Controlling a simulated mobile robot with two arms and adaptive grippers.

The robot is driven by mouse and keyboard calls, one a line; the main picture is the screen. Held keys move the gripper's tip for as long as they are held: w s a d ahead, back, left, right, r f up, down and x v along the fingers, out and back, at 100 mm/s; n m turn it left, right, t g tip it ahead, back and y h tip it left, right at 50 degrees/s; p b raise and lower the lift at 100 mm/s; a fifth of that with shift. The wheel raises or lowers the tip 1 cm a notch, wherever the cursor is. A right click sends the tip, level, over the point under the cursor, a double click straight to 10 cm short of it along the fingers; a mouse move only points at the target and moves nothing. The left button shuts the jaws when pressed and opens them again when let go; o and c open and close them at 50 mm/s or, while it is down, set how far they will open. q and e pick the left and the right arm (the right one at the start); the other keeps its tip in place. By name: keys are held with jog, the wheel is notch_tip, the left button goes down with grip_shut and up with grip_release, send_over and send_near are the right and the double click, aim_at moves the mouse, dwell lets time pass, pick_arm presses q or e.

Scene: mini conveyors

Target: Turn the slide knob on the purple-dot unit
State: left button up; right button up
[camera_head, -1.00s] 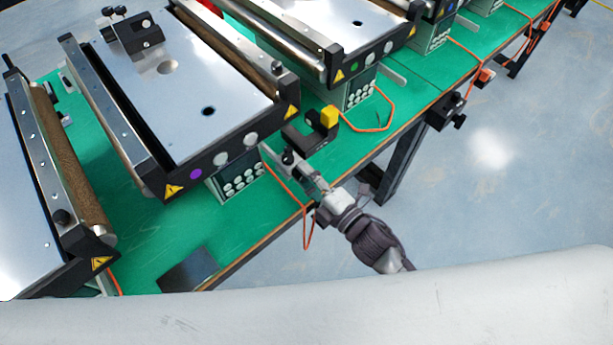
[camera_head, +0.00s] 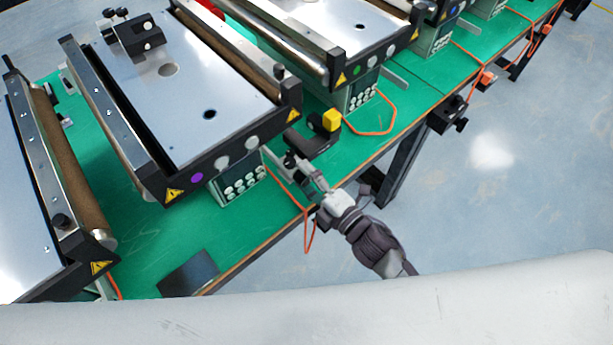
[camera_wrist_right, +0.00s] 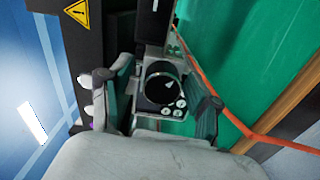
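The purple-dot unit (camera_head: 180,120) is a metal-topped conveyor with a purple dot (camera_head: 197,178) on its black front edge. Its grey control box (camera_head: 240,188) with several white buttons sits below that edge. In the right wrist view, a round black knob (camera_wrist_right: 163,84) with a white pointer sits on a grey panel beside several white buttons. My right gripper (camera_wrist_right: 152,104) is open, with one finger on each side of the knob. I cannot tell whether either finger touches it. In the head view my right gripper (camera_head: 302,166) is at the unit's front right corner. My left gripper is not in view.
Orange cables (camera_head: 308,232) hang over the edge of the green table (camera_head: 150,235). Neighbouring conveyors stand on both sides. A dark plate (camera_head: 190,274) lies near the front edge.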

jog(key=shift+s+d, duration=0.1)
jog(key=shift+s, duration=0.05)
jog(key=shift+s+d+f, duration=0.1)
jog(key=shift+s+d, duration=0.1)
jog(key=shift+s, duration=0.1)
jog(key=v, duration=1.1)
